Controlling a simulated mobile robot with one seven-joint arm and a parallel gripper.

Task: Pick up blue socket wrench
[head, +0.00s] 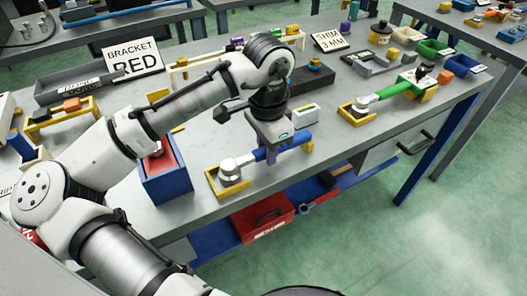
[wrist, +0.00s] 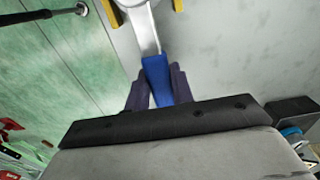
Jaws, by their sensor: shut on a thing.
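The blue socket wrench (head: 266,155) lies near the table's front edge, with a blue handle and a silver round head. Its head is at a yellow holder frame (head: 214,184) on the left, and its handle end is by a yellow bracket on the right. My gripper (head: 267,150) comes down from above and is shut on the blue handle. In the wrist view the blue handle (wrist: 156,75) sits between the two dark fingers of my gripper (wrist: 157,92), with the silver shaft running upward. I cannot tell whether the wrench is lifted off its supports.
A blue bin with a red inside (head: 167,185) stands left of the wrench. A green-handled tool (head: 395,91) rests on yellow supports to the right. A red toolbox (head: 263,219) is on the lower shelf. Bare tabletop (head: 335,135) lies right of my gripper.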

